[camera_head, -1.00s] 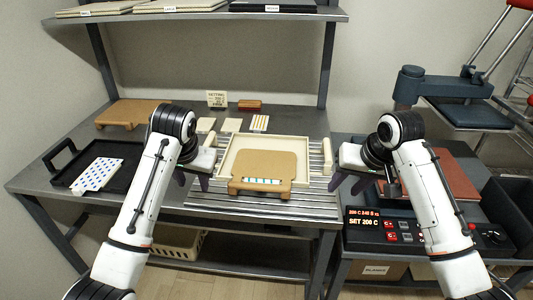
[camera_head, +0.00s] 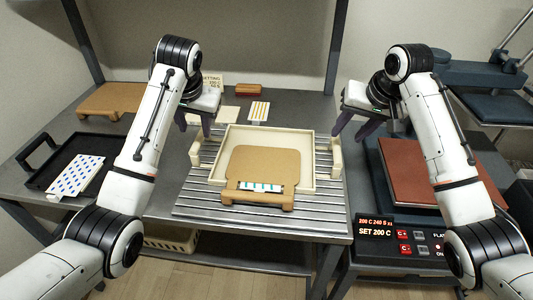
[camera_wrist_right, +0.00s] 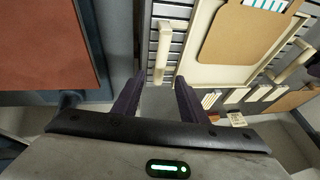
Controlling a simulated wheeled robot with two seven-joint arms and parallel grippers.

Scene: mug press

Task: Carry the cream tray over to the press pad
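The cream tray (camera_head: 307,166) lies flat on the ribbed metal part of the bench, with a bar handle on its left (camera_head: 195,153) and right (camera_head: 336,156). A tan board (camera_head: 262,165) with a coloured strip (camera_head: 262,187) lies in it. The brown-red press pad (camera_head: 425,172) is on the press at right. My left gripper (camera_head: 194,128) is open and empty, above and behind the left handle. My right gripper (camera_head: 354,130) is open and empty near the right handle. In the right wrist view, that handle (camera_wrist_right: 162,52) lies beyond the parted fingertips (camera_wrist_right: 158,88).
A black tray (camera_head: 45,178) with a blue-dotted sheet (camera_head: 77,175) is at left. The press control panel (camera_head: 400,236) is at front right. A gap separates bench and press.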

